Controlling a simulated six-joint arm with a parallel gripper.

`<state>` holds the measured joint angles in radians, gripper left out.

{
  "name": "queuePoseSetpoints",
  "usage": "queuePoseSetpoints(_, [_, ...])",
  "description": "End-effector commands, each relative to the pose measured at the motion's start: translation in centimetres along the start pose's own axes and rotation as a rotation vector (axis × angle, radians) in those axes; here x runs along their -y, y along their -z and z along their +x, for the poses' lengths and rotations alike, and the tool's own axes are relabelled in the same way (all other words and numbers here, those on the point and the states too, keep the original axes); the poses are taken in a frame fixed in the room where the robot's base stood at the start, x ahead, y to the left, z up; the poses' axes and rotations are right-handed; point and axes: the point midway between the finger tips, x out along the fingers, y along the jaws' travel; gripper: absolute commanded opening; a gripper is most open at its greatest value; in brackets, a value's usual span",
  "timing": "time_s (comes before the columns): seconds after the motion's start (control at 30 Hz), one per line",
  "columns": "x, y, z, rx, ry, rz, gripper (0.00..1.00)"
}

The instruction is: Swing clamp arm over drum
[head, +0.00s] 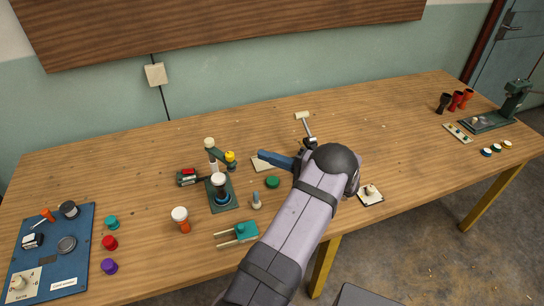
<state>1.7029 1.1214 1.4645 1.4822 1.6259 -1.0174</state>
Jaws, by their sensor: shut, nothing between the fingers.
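A dark green clamp fixture (231,203) stands left of the middle of the table. A small goblet drum (221,195) with a white head and dark body stands upright on it. Behind the drum is a post with a cream cap (209,142). The green clamp arm (218,152) reaches right from the post to a yellow knob (230,156). In this view the arm lies behind the drum, not across its head. My gripper (261,153) is shut and empty, pointing left, to the right of the yellow knob and apart from it. My wrist hides the table behind it.
A red-and-black block (188,177) lies left of the fixture. A white-topped orange drum (181,219), a teal block with prongs (238,234) and a green disc (272,182) stand nearby. A blue panel (75,270) is at far left; a green press (513,105) is at far right.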

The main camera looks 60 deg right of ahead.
Motion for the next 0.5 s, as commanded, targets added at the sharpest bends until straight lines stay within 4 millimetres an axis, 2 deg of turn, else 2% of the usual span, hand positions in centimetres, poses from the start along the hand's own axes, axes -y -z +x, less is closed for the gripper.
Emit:
queuePoseSetpoints(0.33, [0.3, -0.1, 6.6, 0.003, 0.0, 0.001, 0.0])
queuePoseSetpoints(0.5, [0.4, -2.1, 7.1, 0.0, 0.0, 0.005, 0.0])
